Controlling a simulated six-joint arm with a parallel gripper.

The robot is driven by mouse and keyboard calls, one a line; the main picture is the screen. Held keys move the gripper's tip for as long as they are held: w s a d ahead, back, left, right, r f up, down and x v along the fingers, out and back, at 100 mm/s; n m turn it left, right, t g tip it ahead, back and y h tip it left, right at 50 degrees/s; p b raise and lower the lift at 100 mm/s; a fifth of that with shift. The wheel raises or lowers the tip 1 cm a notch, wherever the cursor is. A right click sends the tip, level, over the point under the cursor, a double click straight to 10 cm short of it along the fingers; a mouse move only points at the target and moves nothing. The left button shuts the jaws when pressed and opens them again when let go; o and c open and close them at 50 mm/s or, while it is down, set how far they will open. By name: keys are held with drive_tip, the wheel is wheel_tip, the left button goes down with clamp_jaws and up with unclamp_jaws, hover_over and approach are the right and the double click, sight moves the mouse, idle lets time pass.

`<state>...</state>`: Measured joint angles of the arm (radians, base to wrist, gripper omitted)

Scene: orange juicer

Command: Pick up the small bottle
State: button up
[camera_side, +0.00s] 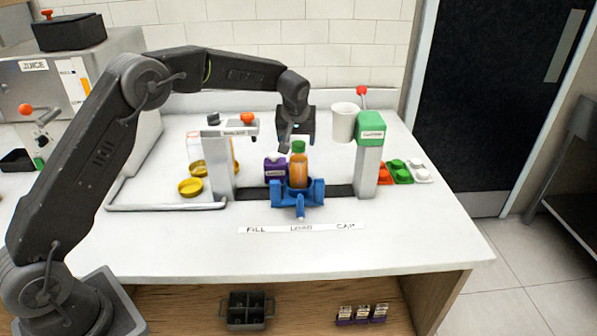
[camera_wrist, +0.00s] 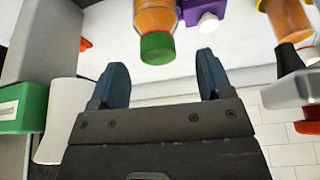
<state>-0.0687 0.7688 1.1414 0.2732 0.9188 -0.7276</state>
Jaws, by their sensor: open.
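The small bottle (camera_side: 299,166) is orange with a green cap. It stands upright in a blue holder (camera_side: 313,190) at the middle of the counter fixture, above the label LOAD. In the wrist view the bottle (camera_wrist: 156,20) appears upside down, its green cap just beyond the fingertips and between them in the picture. My gripper (camera_side: 298,140) is over the bottle area in the side view, and its two blue fingers (camera_wrist: 162,80) are apart with nothing between them. The bottle's lower part is hidden by the holder.
A purple carton (camera_side: 275,170) stands close left of the bottle. A green-topped post (camera_side: 369,150) with a white cup (camera_side: 343,123) stands at right, and a grey post (camera_side: 218,165) at left. Yellow lids (camera_side: 190,187) lie left; colored caps (camera_side: 398,170) lie right. The front counter is clear.

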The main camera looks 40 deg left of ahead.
sight(298, 145)
drive_tip(key=x, duration=0.4)
drive_tip(key=shift+w+d+f, duration=0.1)
drive_tip(key=shift+w+f, duration=0.1)
drive_tip(key=c, duration=1.2)
